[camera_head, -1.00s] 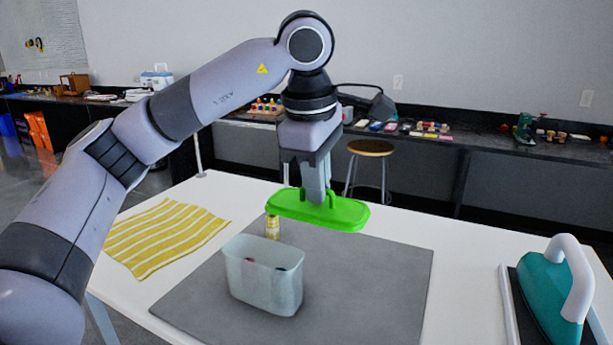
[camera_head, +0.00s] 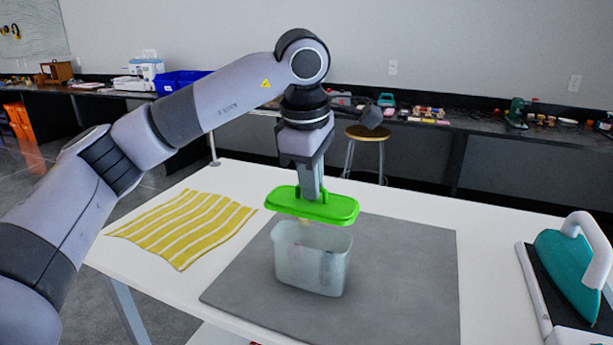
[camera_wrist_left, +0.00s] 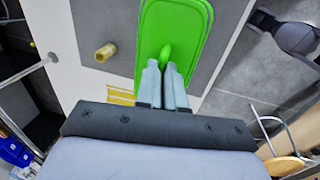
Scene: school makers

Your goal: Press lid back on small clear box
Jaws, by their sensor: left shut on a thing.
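The small clear box (camera_head: 311,262) stands upright and open-topped on the grey mat (camera_head: 405,270). The green lid (camera_head: 325,208) is held level just above the box, seemingly apart from its rim. My left gripper (camera_head: 311,192) is shut on the lid's raised handle from above. In the left wrist view, the gripper's fingers (camera_wrist_left: 163,83) close on the handle of the green lid (camera_wrist_left: 192,30). The lid hides the box in that view. My right gripper is not in view.
A yellow striped cloth (camera_head: 185,228) lies left of the mat. A teal iron (camera_head: 568,275) stands on its base at the right. A small yellowish cylinder (camera_wrist_left: 105,52) shows beside the lid in the wrist view. A stool (camera_head: 368,134) stands behind the table.

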